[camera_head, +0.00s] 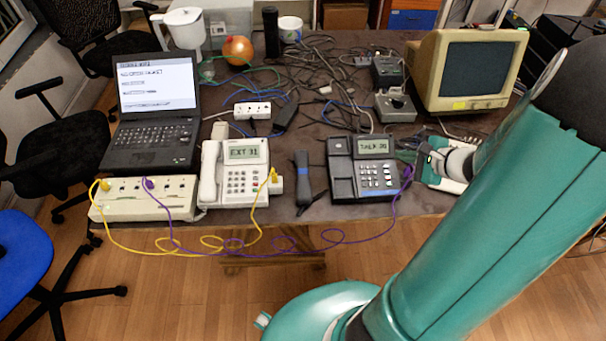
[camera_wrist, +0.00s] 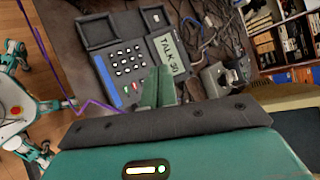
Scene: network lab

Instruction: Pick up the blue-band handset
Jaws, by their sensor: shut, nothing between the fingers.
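The blue-band handset (camera_head: 303,182) is dark with a blue band around its middle. It lies on the table in the head view, between a white desk phone (camera_head: 240,180) and a dark desk phone (camera_head: 362,180). In the head view my gripper is right of the dark phone, apart from the handset. I cannot make out the handset in the wrist view.
A purple cable (camera_head: 335,237) and a yellow cable (camera_head: 160,250) loop over the table's front edge. A white switch box (camera_head: 150,208) and laptop (camera_head: 155,130) stand left. A CRT monitor (camera_head: 468,70) stands back right. Tangled cables fill the back middle.

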